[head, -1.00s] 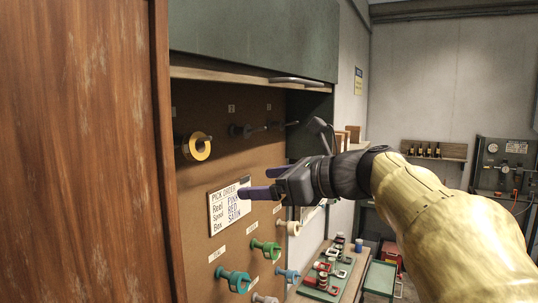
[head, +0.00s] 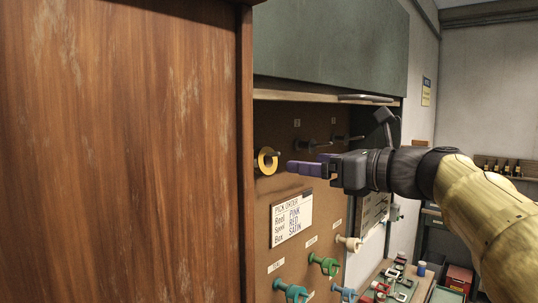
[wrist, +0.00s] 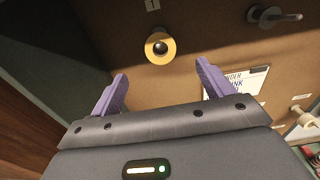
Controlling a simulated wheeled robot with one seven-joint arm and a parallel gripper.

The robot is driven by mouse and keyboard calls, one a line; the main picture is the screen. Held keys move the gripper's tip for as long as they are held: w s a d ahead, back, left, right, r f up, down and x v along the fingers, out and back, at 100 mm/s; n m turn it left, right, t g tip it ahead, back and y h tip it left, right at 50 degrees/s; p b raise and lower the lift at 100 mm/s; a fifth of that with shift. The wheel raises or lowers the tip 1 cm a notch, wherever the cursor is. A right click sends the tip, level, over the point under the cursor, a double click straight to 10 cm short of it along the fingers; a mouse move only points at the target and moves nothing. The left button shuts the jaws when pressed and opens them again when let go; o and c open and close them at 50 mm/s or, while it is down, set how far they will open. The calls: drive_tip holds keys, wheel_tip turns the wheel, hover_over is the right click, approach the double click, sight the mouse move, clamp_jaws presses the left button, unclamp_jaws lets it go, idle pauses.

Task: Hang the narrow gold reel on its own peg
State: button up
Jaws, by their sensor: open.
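A gold reel (head: 267,161) hangs on a peg on the brown board, at the left end of the top row. It also shows in the wrist view (wrist: 161,48), with a dark hole or peg end at its centre and a small number label above. My gripper (head: 303,166) is open and empty, its purple fingers pointing toward the reel from the right. In the wrist view the reel lies ahead of the gap between the fingertips (wrist: 162,72), apart from them. A bare dark peg (wrist: 274,17) stands to the reel's right; it shows in the head view too (head: 314,144).
A wooden panel (head: 120,150) fills the left side. A green cabinet (head: 330,45) overhangs the board. A pick order card (head: 292,217) sits below the reel. Lower pegs hold coloured spools, including a green one (head: 325,264). A third dark peg (head: 348,138) is further right.

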sight(264, 153)
drive_tip(key=p+x, duration=0.4)
drive_tip(key=x, duration=0.9)
drive_tip(key=shift+f, duration=0.1)
drive_tip(key=c, duration=1)
drive_tip(key=shift+c, duration=0.3)
drive_tip(key=shift+r+p, duration=0.4)
drive_tip(key=shift+p, duration=0.15)
drive_tip(key=r+v, duration=0.1)
drive_tip(key=v, duration=0.8)
drive_tip(key=shift+s+r, duration=0.15)
drive_tip(key=shift+r, duration=0.2)
drive_tip(key=shift+d, duration=0.1)
